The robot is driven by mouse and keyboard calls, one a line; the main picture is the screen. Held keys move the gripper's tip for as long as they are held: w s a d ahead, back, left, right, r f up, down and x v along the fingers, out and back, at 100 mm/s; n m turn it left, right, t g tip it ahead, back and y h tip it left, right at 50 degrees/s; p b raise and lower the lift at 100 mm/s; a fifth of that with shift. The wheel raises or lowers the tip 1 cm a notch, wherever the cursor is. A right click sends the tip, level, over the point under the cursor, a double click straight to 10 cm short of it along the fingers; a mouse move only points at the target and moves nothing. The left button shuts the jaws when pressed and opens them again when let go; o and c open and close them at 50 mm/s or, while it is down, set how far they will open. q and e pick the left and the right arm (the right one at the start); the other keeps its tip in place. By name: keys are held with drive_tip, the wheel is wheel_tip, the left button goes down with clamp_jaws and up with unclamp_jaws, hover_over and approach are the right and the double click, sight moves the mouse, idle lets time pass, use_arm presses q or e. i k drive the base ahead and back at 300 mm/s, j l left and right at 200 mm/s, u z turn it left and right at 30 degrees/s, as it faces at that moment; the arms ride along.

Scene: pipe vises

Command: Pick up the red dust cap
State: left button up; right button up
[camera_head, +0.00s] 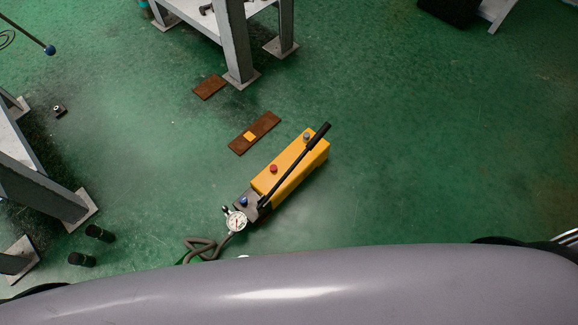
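Neither of my grippers shows in the head view.
A pressure gauge (236,221) and a grey hose (201,246) are at the pump's lower left end. Brown plates (240,144) lie beyond the pump. Steel-legged stands (236,45) are at the top and left. Two black cylinders (82,259) lie lower left.

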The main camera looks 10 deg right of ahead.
sight(273, 169)
drive_tip(key=u, duration=0.4)
drive_tip(key=i+l+u, duration=0.15)
drive_tip(key=l+u, duration=0.7)
drive_tip(key=l, duration=0.2)
